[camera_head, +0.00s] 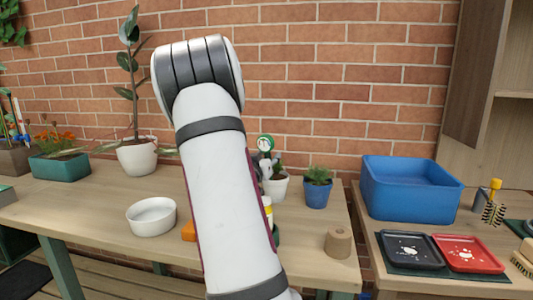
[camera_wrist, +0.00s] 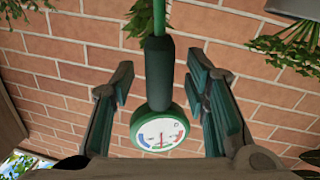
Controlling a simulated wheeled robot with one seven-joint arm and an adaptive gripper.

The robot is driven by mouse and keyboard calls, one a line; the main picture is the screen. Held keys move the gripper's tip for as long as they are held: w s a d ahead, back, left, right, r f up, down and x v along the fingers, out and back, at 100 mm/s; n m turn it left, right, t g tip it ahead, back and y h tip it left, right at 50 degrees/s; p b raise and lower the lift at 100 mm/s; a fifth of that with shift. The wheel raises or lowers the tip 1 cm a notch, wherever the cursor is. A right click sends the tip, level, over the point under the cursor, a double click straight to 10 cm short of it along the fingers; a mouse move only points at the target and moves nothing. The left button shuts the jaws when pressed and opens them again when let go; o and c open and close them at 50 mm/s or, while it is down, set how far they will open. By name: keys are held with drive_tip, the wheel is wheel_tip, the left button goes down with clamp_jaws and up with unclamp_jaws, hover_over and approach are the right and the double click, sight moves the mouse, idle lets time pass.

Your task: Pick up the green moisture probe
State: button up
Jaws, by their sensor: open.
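The green moisture probe (camera_wrist: 166,72) has a dark green handle and a round dial with a white face. The wrist view appears upside down, with the dial low in the picture and the stem running up. My gripper (camera_wrist: 160,78) is open, with one finger on each side of the probe and a visible gap to both. In the head view the probe's round green head (camera_head: 266,141) shows just right of my arm, above a small white pot (camera_head: 276,187). The probe's lower end is hidden there, and my arm hides most of my gripper.
A blue pot with a plant (camera_head: 317,192) stands right of the white pot. A tan spool (camera_head: 339,242) and white bowl (camera_head: 152,217) are on the table. A blue bin (camera_head: 410,187) and black and red trays (camera_head: 468,253) are at right. A brick wall stands behind.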

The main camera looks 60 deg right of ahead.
clamp_jaws()
drive_tip(key=shift+r, duration=0.1)
